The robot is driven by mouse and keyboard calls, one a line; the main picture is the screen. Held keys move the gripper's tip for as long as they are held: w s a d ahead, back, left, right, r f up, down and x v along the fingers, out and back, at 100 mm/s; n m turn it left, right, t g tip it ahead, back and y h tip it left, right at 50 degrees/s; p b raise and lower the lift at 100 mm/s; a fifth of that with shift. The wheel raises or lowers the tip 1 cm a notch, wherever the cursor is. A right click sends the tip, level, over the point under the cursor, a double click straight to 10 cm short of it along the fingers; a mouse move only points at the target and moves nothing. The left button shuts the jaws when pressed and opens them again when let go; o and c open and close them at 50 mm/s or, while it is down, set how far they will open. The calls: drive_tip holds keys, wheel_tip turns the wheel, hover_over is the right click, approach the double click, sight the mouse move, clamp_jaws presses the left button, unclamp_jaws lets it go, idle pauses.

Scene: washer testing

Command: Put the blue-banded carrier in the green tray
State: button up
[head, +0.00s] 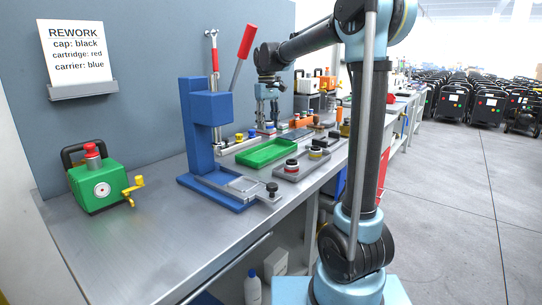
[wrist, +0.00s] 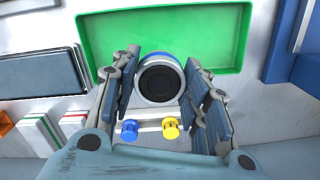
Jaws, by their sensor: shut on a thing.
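The blue-banded carrier (wrist: 160,80) is a round piece with a black top and a blue band at its upper rim in the wrist view. My gripper (wrist: 160,92) is shut on it, with a finger on each side. The green tray (wrist: 222,38) fills the top of the wrist view, and the carrier overlaps its near edge there. In the head view my gripper (head: 268,115) points down behind the green tray (head: 266,153), which looks empty. The carrier's underside is hidden, and its height above the bench is hard to tell.
A blue press (head: 208,130) stands left of the green tray. Blue (wrist: 129,129) and yellow (wrist: 170,128) knobs sit below the carrier in the wrist view. A green device (head: 100,187) stands far left.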

sight(269, 154)
drive_tip(key=shift+s+a, duration=0.2)
drive_tip(key=shift+s, duration=0.6)
drive_tip(key=shift+d+f, duration=0.15)
drive_tip(key=shift+f, duration=2.3)
drive_tip(key=shift+d+f, duration=0.1)
drive_tip(key=shift+f, duration=2.3)
drive_tip(key=o, duration=1.3)
drive_tip(key=shift+c, duration=0.2)
drive_tip(key=r, duration=0.8)
drive_tip(key=w+r, duration=0.1)
drive_tip(key=r, duration=0.3)
drive_tip(key=shift+a, duration=0.25)
drive_tip(key=shift+s, duration=0.15)
